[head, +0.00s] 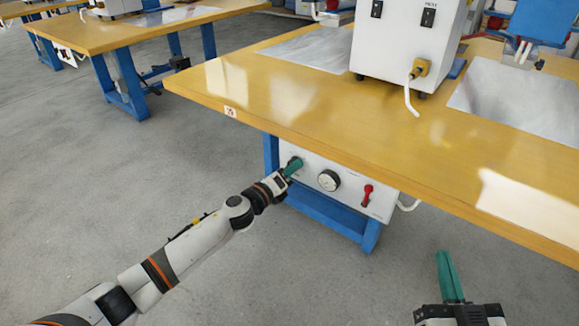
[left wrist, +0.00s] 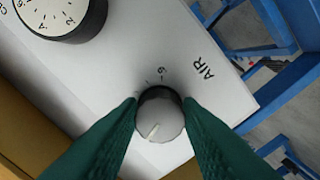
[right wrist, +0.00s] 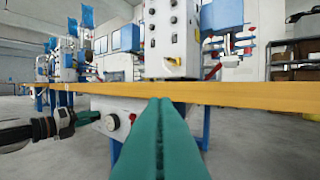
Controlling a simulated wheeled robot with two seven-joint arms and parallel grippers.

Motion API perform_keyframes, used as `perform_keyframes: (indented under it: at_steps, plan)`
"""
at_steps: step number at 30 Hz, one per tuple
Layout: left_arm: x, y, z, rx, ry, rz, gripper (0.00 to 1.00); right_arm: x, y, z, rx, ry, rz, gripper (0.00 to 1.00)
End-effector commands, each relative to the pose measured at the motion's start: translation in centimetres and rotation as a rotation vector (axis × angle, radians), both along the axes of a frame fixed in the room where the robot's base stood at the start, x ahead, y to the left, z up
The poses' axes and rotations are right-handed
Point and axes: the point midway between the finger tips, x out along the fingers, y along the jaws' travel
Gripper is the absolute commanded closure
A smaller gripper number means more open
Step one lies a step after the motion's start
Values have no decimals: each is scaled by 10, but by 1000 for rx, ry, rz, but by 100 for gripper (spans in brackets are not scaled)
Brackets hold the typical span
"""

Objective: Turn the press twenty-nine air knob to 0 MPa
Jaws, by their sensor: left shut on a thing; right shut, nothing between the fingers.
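The air knob (left wrist: 160,116) is a small grey-white round knob with a pointer line, on a white panel beside the printed word AIR. My left gripper (left wrist: 160,108) is shut on it, with a green finger on each side. The knob's pointer line is toward the lower left in the left wrist view. In the head view, my left gripper (head: 292,167) is at the left end of the white panel (head: 345,203) under the table and covers the knob. My right gripper (head: 449,277) is shut and empty, off to the right, and also shows in the right wrist view (right wrist: 160,108).
A round gauge (head: 329,180) and a red lever switch (head: 367,195) sit on the same panel, right of the knob. The wooden tabletop (head: 400,130) overhangs the panel. A white machine (head: 405,45) stands on it. The floor to the left is clear.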

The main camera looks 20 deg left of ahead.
Motion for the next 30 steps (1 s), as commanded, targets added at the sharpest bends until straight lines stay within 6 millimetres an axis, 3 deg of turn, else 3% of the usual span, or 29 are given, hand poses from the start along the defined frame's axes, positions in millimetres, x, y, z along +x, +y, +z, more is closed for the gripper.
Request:
perform_keyframes:
  at_steps: [8, 14, 23, 30]
  plan:
    - [0, 0, 2, -250, 92, 1, 91, -3, -9, -46, -81, 310, -20, 100]
    - [0, 0, 2, -428, 158, 2, 91, -20, -19, -84, -143, 566, -36, 100]
    - [0, 0, 3, -695, 254, 3, 91, -73, -42, -133, -238, 992, -62, 100]
    - [0, 0, 4, -909, 333, 3, 91, -137, -63, -155, -311, 1352, -86, 100]
